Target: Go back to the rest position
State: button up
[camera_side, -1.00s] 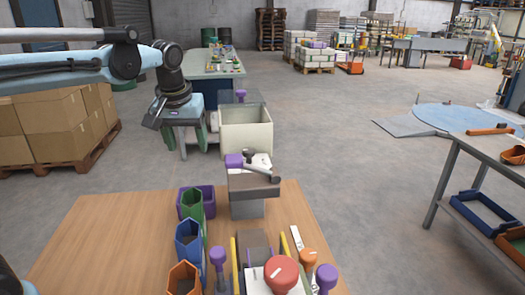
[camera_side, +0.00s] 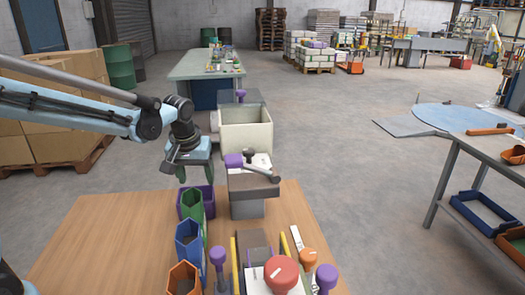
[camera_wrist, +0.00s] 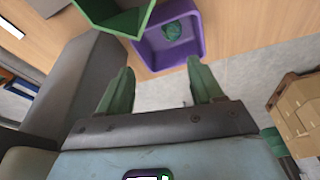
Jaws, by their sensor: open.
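My gripper (camera_side: 196,174) hangs at the far left edge of the wooden table, just behind and above the purple bin (camera_side: 208,193) in the side view. Its two green fingers stand apart with nothing between them, as the wrist view (camera_wrist: 162,80) shows. The purple bin (camera_wrist: 198,50) lies just beyond the fingertips there, with a small dark green lump (camera_wrist: 173,30) inside. My gripper appears clear of the bin. No marker for the rest position is visible.
A green bin (camera_side: 191,207), a blue bin (camera_side: 188,240) and an orange bin (camera_side: 184,277) line up nearer the camera. The left tabletop (camera_side: 115,235) is clear. Stacked boxes stand behind my arm.

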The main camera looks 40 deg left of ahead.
notch_tip(320, 180, up, 19)
jog(key=d+m+h, duration=0.2)
jog(key=d+m, duration=0.1)
jog(key=m, duration=0.4)
jog(key=s+d+m, duration=0.2)
jog(key=d, duration=0.9)
jog(key=shift+s+d+r, duration=0.15)
jog(key=shift+s+r, duration=0.1)
jog(key=shift+s, duration=0.05)
dwell(1.2)
